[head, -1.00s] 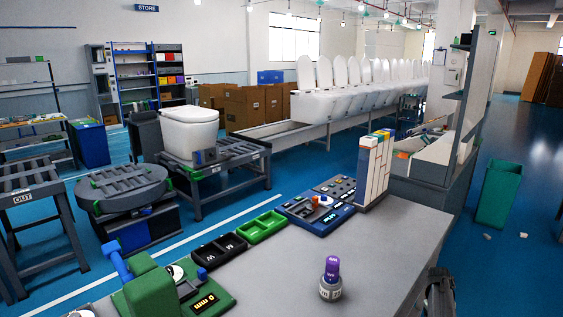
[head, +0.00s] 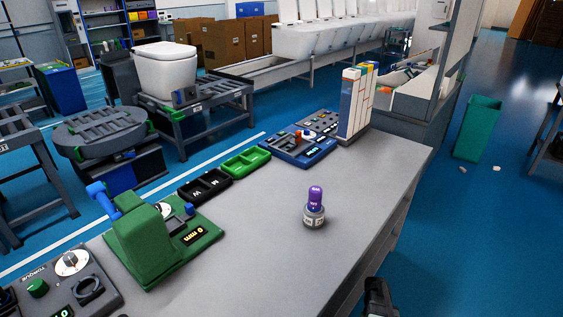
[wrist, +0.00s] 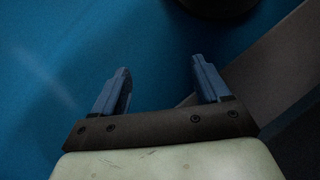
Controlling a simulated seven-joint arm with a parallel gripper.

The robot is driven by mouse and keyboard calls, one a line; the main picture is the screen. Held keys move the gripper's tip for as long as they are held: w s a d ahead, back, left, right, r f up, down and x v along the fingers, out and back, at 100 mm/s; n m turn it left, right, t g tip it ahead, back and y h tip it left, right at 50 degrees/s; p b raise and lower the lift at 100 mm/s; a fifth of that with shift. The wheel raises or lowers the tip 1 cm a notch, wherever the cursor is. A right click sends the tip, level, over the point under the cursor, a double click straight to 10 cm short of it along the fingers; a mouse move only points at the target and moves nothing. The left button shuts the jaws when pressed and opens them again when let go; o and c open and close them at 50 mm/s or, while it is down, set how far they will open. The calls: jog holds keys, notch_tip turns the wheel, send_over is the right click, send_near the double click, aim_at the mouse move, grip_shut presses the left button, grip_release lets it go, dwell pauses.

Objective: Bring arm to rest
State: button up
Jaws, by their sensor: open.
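My gripper (wrist: 160,78) shows in the wrist view with its two blue-grey fingers spread apart and nothing between them. Blue floor lies beyond the fingers, with a grey edge at the right. In the head view a dark part of my arm (head: 378,298) shows at the bottom, beside the right edge of the grey workbench (head: 270,240). The fingers cannot be made out there.
A purple-capped bottle (head: 314,208) stands upright on the bench. A green fixture (head: 150,243), a torque panel (head: 68,285), black and green trays (head: 245,162), a blue panel (head: 298,146) and an upright box (head: 355,105) line its far side. A green bin (head: 478,128) stands on the floor.

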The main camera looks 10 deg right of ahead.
jog(key=s+a+f+m+g, duration=0.1)
jog(key=s+a+f, duration=0.3)
jog(key=s+a, duration=1.5)
jog(key=shift+a+m+g, duration=0.3)
jog(key=shift+a+m, duration=0.35)
jog(key=shift+m, duration=0.25)
jog(key=shift+f, duration=0.1)
